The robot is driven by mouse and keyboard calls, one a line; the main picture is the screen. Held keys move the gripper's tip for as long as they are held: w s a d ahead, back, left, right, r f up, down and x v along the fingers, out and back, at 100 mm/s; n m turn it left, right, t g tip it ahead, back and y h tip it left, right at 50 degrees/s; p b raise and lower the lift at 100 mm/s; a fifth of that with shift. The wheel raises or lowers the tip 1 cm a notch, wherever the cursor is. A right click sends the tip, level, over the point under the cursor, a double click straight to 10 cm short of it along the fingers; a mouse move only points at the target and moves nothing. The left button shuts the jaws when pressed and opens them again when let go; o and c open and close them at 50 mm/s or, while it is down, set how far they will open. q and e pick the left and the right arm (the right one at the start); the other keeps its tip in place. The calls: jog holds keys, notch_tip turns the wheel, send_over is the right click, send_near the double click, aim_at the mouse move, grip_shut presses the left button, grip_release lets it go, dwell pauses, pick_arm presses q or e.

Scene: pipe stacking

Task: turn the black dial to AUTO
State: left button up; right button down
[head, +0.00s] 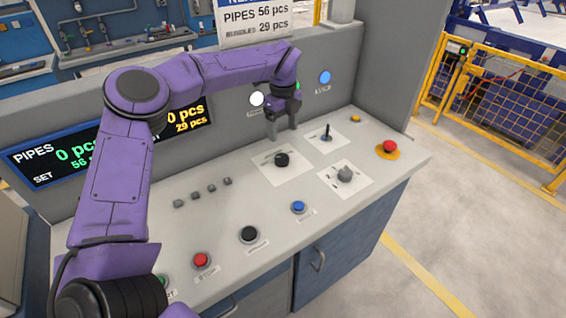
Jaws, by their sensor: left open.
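The black dial (282,160) sits on a white label plate (268,168) on the sloped grey console top. The plate's lettering is too small to read, so I cannot tell which position the dial points to. My left gripper (283,132) is open, its fingers pointing down. It appears just behind and above the dial, with a gap between the fingertips and the dial. Nothing is between its fingers. My right gripper is out of the picture.
Near the dial are a grey selector knob (345,175), a small joystick (327,133) and a red emergency button (389,147). Blue (298,206), black (249,233) and red (201,260) buttons line the front. The console's back wall (350,75) rises behind the gripper.

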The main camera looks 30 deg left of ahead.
aim_at(282, 157)
pick_arm(q)
notch_tip(282, 157, down, 9)
jog(key=p, duration=0.3)
jog(key=shift+s+f, duration=0.1)
jog(key=shift+f, duration=0.4)
jog(key=c, duration=1.1)
